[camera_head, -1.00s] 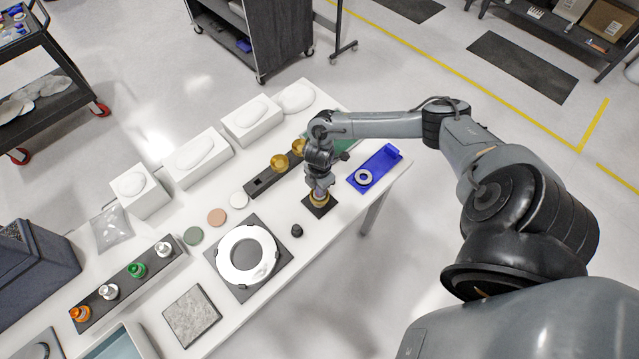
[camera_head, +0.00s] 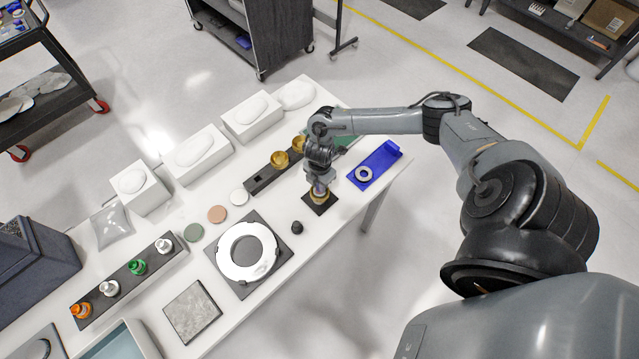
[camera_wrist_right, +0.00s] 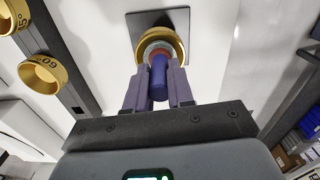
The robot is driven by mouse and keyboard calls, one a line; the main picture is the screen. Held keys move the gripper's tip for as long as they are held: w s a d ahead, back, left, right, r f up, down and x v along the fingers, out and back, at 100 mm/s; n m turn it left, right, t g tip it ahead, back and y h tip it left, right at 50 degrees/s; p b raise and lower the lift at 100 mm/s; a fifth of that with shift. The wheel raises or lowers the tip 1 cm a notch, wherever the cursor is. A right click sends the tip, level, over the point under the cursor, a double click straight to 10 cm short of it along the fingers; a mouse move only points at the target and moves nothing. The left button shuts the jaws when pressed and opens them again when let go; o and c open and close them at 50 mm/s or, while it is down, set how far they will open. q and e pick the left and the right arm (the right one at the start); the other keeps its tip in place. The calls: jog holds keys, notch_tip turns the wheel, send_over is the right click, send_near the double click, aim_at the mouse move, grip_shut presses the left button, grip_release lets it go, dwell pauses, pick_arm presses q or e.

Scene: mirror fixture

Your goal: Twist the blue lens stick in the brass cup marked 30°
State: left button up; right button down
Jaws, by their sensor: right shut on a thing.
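A brass cup (camera_head: 319,199) stands on a dark square plate (camera_head: 312,206) near the right part of the white table. It also shows in the right wrist view (camera_wrist_right: 140,54), where I cannot read its marking. The blue lens stick (camera_wrist_right: 158,84) stands in this cup, with a reddish band and a pale ring at its lower end. My right gripper (camera_wrist_right: 160,70) is shut on the stick, one purple finger on each side, just above the cup. In the head view my right gripper (camera_head: 319,189) hides most of the stick. My left gripper is not in view.
A dark rack with more brass cups (camera_head: 280,160) stands just left of my right wrist; one cup (camera_wrist_right: 42,74) reads 60. A blue holder with a ring (camera_head: 375,166) lies to the right. A small black knob (camera_head: 297,228) and a white ring (camera_head: 226,257) are nearer the front.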

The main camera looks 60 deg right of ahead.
jog(key=n+b, duration=0.1)
jog(key=n, duration=0.2)
jog(key=shift+f+b, duration=0.1)
jog(key=shift+b, duration=0.2)
jog(key=n+b, duration=0.1)
jog(key=n, duration=0.2)
jog(key=shift+n, duration=0.3)
